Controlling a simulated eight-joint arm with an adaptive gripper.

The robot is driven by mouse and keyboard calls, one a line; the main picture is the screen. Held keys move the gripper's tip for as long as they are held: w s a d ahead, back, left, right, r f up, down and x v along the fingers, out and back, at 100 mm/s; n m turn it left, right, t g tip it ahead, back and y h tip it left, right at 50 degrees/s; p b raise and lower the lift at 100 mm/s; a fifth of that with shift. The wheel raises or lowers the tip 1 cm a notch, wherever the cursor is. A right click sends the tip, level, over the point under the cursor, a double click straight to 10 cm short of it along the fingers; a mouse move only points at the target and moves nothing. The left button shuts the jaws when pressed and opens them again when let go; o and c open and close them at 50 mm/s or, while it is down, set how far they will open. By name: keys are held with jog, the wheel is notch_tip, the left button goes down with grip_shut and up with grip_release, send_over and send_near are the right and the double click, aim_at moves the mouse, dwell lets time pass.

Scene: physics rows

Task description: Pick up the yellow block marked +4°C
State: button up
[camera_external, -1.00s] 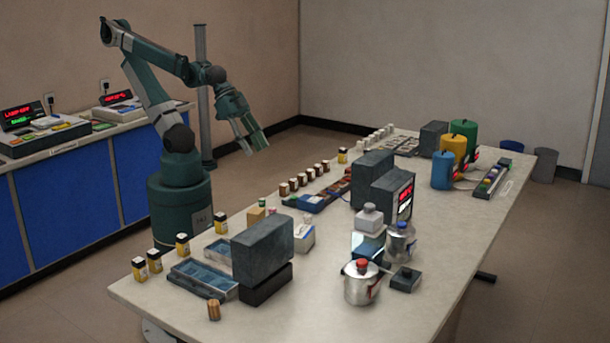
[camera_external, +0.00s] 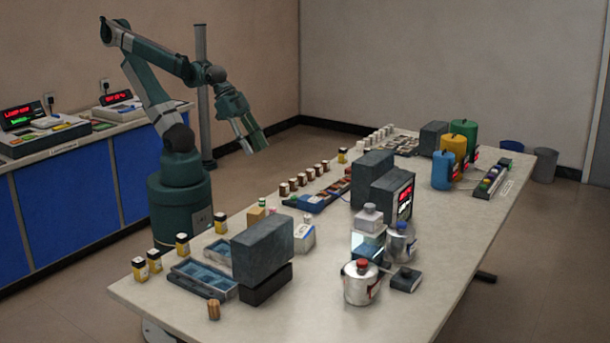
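Two are at the near left corner, one block (camera_external: 139,274) beside another block (camera_external: 154,264). Another block (camera_external: 182,249) and another block (camera_external: 221,227) stand farther along, and one more block (camera_external: 343,157) is toward the far end. A plain tan-yellow block (camera_external: 255,219) stands near the grey boxes. The markings are too small to read, so I cannot tell which is +4°C. My gripper (camera_external: 254,150) hangs empty in the air, pointing down, fingers apart, away from all the blocks.
Tall dark grey boxes (camera_external: 263,251) and a box with a red display (camera_external: 399,198) rise from the table (camera_external: 315,315). Blue trays (camera_external: 203,277), metal pots (camera_external: 361,285), brown vials (camera_external: 310,174) and coloured canisters (camera_external: 443,170) crowd it.

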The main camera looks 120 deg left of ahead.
jog(key=w+a+r+n+g+y+p, duration=0.1)
jog(key=w+a+r+n+g+p, duration=0.2)
jog(key=w+a, duration=0.7)
jog(key=w+a+r+n+y+p, duration=0.15)
jog(key=w+a+n, duration=0.4)
jog(key=a, duration=0.85)
jog(key=n+g+h+p, duration=0.3)
jog(key=n+g+p, duration=0.15)
jog(key=n, duration=0.55)
send_over(367, 149)
jog(key=shift+t+y, duration=0.25)
jog(key=f, duration=1.7)
jog(key=shift+w+d+f+p, duration=0.3)
jog(key=shift+d+f+p, duration=0.05)
jog(key=shift+f+p, duration=0.05)
jog(key=shift+s+a+f, duration=0.25)
jog(key=shift+a+f, duration=0.1)
jog(key=shift+f, duration=0.15)
